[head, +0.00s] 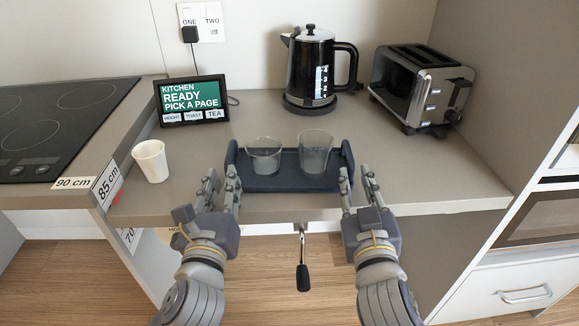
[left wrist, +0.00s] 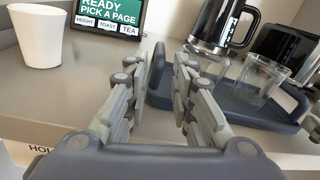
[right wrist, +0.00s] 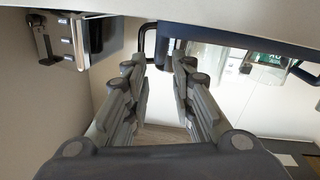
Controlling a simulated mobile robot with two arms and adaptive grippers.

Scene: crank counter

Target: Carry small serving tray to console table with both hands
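The small serving tray (head: 285,185) is dark blue, with raised ends, and lies on the counter near its front edge. Two clear glasses stand on it, a left one (head: 263,160) and a right one (head: 314,157). My left gripper (head: 222,180) is open at the tray's left end; in the left wrist view the tray's end (left wrist: 158,72) shows between the fingers. My right gripper (head: 356,178) is open at the right end; in the right wrist view the tray's dark handle (right wrist: 149,42) shows by the fingertips. Neither gripper visibly clamps the tray. No console table is in view.
A white cup (head: 151,161) stands to the left, near my left gripper. Behind are a small screen (head: 191,101), a kettle (head: 312,70) and a toaster (head: 420,88). A crank (head: 302,265) hangs below the counter front. A hob (head: 60,125) is at the left.

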